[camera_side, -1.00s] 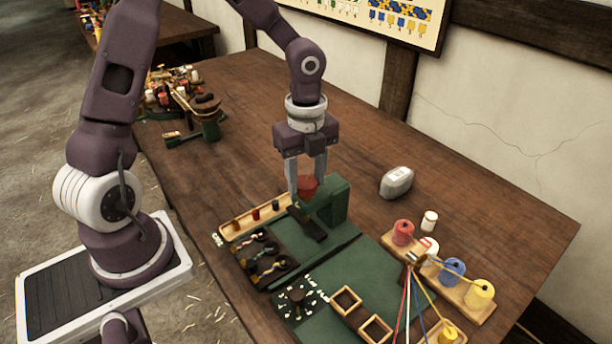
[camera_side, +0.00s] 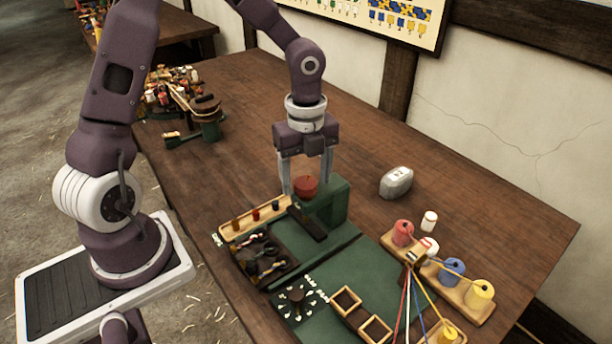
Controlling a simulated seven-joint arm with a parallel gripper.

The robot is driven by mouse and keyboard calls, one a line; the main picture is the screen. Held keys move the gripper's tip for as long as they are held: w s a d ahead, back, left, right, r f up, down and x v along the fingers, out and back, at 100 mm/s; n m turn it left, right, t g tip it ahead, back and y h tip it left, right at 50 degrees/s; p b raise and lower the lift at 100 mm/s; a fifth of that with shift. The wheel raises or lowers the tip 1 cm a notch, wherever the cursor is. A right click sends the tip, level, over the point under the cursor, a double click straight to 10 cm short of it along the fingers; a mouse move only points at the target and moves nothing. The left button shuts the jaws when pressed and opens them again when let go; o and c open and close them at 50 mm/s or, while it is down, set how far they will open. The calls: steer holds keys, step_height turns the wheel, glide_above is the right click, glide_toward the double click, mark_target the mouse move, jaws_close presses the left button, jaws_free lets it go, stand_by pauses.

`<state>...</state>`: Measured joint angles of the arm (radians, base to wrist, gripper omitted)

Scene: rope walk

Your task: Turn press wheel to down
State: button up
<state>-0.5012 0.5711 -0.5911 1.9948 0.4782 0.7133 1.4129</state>
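The red round wheel (camera_side: 305,187) sits on top of the green press (camera_side: 337,200) near the middle of the table. I take it to be the press wheel; its markings are too small to read. My gripper (camera_side: 306,181) points straight down over it. Its two fingers are spread apart, one on each side of the wheel, with visible gaps. A dark bar (camera_side: 308,223) sticks out from the press toward the front.
A wooden strip (camera_side: 226,237) with several coloured pegs lies at the left. A grey weight (camera_side: 396,182) stands behind right. Thread spools (camera_side: 403,233) on wooden racks and taut threads are at the right. A green board (camera_side: 345,280) carries square wooden frames.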

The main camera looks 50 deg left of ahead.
mark_target(305, 182)
step_height(305, 182, up, 7)
steer(key=shift+r, duration=0.1)
stand_by(0.3)
steer(key=s+d+r+n+t, duration=0.1)
steer(key=s+r+n+t, duration=0.1)
steer(key=s+r+n, duration=0.3)
steer(key=s+d+r+n+t, duration=0.2)
steer(key=s+r+n, duration=0.3)
steer(key=s+n, duration=0.9)
steer(key=shift+n+t, duration=0.8)
steer(key=shift+w, duration=0.1)
steer(key=shift+c, duration=0.2)
stand_by(0.9)
